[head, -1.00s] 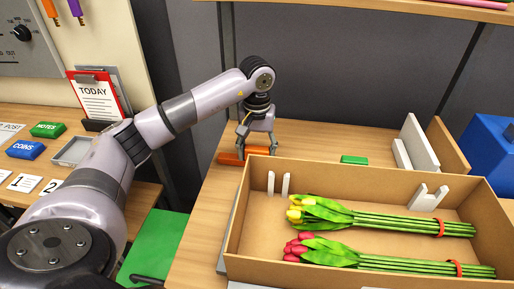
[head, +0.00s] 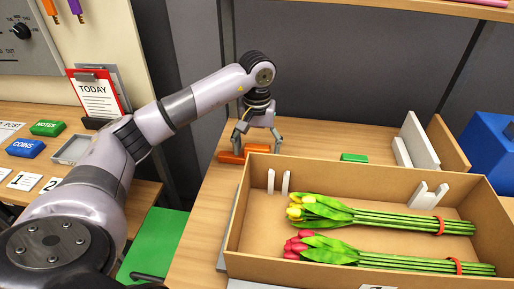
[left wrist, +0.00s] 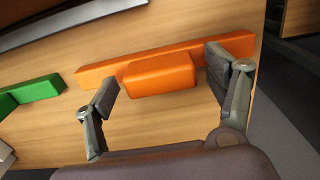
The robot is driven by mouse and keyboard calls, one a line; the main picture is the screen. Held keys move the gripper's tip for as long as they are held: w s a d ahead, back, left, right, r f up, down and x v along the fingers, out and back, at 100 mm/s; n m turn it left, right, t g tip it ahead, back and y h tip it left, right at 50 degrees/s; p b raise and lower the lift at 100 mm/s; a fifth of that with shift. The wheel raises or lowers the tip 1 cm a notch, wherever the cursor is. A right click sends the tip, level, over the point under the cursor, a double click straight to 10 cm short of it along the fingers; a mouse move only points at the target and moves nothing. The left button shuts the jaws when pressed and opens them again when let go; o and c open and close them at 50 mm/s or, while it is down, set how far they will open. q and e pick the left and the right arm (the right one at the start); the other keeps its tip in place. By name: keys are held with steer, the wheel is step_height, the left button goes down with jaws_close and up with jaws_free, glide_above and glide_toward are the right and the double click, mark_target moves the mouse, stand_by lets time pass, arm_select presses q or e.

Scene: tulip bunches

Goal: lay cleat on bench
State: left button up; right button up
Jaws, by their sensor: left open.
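An orange cleat (head: 232,157) lies on the wooden bench (head: 205,215), behind the back left corner of the cardboard box. In the left wrist view the orange cleat (left wrist: 160,72) shows a long bar with a raised block in its middle, flat on the wood. My left gripper (head: 257,148) is open just above the cleat. In the left wrist view its two fingers (left wrist: 162,80) stand apart, either side of the raised block, with nothing held between them. My right gripper is not in view.
The cardboard box (head: 233,236) holds yellow and red tulip bunches and white cradles. A green block (head: 354,158) lies behind it, also seen in the left wrist view (left wrist: 37,90). A white bracket (head: 420,140) and blue case (head: 487,150) stand at right.

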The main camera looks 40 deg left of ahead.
mark_target(257, 146)
arm_select(q)
step_height(257, 146, up, 7)
steer(key=shift+b, duration=0.3)
stand_by(0.5)
